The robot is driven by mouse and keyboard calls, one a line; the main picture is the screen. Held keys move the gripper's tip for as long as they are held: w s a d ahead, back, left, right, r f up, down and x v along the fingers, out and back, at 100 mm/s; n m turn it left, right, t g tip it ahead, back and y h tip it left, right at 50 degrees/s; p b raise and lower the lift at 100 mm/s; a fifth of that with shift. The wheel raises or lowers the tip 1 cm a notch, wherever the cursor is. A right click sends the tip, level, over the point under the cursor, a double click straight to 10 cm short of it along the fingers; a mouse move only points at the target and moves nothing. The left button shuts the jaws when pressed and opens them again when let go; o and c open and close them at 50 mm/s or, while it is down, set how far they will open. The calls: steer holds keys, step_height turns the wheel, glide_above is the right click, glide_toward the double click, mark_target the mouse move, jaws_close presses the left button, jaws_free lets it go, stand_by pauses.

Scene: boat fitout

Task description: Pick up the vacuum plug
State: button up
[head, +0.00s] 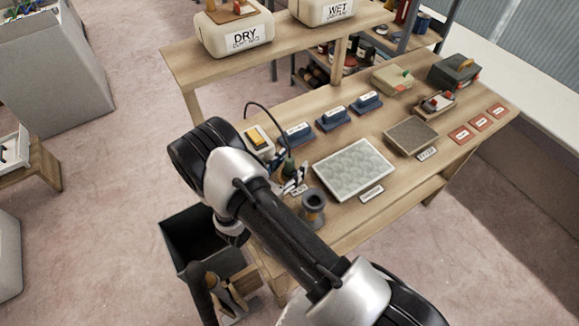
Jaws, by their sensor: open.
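A dark plug-like piece (289,164) stands on the workbench at its left end, with a black cable arching over to it from beside a yellow-topped box. It looks like the vacuum plug, but it is small and partly behind my arm. My gripper (295,185) shows only in part, as light and dark finger pieces just in front of and below this piece. The fingers look open, with nothing seen held between them. Whether they touch the piece cannot be told. My arm hides the rest of the gripper and the bench edge there.
The yellow-topped box (257,141), several blue blocks (333,118) and a pale textured panel (354,170) lie on the bench. A dark spool (313,207) stands close to my gripper. A raised shelf (205,68) runs behind. A dark open bin (180,245) stands on the floor.

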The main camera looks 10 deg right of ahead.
jaws_close()
stand_by(0.5)
step_height(320, 180, up, 20)
steer(key=p, duration=0.5)
stand_by(0.3)
